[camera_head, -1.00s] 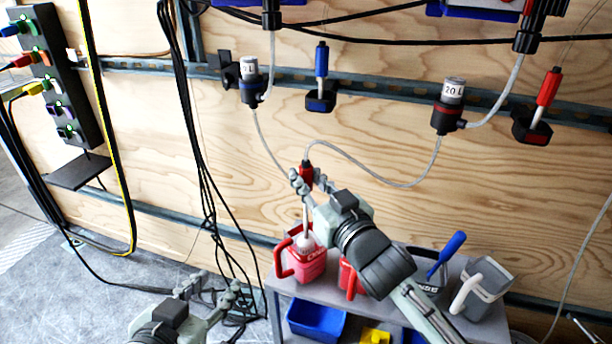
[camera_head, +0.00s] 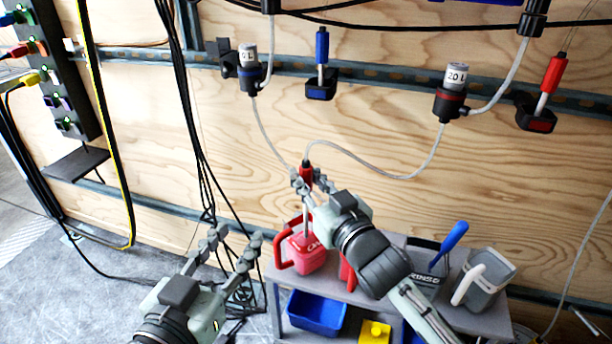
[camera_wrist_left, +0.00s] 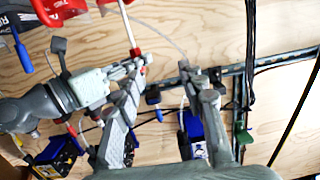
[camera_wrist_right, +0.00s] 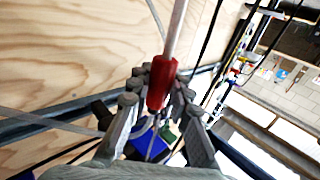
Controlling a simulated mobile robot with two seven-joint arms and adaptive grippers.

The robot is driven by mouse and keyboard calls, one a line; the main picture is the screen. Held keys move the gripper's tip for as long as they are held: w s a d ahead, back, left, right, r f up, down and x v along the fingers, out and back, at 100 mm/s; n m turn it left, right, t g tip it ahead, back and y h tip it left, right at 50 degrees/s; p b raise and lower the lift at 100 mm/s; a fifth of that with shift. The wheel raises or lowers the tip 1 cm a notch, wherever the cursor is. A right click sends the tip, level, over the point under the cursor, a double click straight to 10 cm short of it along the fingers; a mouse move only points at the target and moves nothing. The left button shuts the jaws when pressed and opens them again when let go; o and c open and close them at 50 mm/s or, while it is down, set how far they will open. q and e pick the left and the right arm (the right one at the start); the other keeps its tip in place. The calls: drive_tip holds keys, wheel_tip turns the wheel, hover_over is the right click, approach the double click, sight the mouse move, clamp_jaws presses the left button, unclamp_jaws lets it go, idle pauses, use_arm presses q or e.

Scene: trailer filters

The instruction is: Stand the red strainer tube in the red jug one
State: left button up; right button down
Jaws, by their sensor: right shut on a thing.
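The red strainer tube has a red grip (camera_head: 306,174) with a pale rod (camera_head: 306,215) below it. My right gripper (camera_head: 308,180) is shut on the red grip, which also shows in the right wrist view (camera_wrist_right: 161,82). The rod points down into the mouth of the left red jug (camera_head: 309,258) on the cart. Its lower end is hidden, apparently inside the jug. A second red jug (camera_head: 347,272) is mostly behind my right arm. My left gripper (camera_head: 234,243) is open and empty, left of the left jug.
A thin hose (camera_head: 385,172) runs from the red grip to the 20 L fitting (camera_head: 452,95) on the wall. Grey jugs stand on the cart's right; a blue bin (camera_head: 316,313) sits below. Black cables (camera_head: 202,150) hang behind my left gripper.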

use_arm(q)
drive_tip(key=shift+s+d+r+t+h+b, duration=0.15)
drive_tip(key=shift+d+r+t+h, duration=0.15)
drive_tip(key=shift+r, duration=0.45)
drive_tip(key=shift+d+r+t+h+b, duration=0.15)
drive_tip(key=shift+d+r+t, duration=0.2)
drive_tip(key=shift+r, duration=0.4)
drive_tip(key=shift+s+d+r+t+h+b, duration=0.1)
drive_tip(key=shift+d+r+t+h, duration=0.2)
drive_tip(key=shift+r, duration=0.45)
use_arm(e)
drive_tip(key=shift+f, duration=0.75)
use_arm(q)
drive_tip(key=shift+f, duration=0.25)
use_arm(e)
drive_tip(key=shift+f, duration=0.5)
drive_tip(key=c, duration=1.3)
unclamp_jaws()
drive_tip(key=v, duration=1.2)
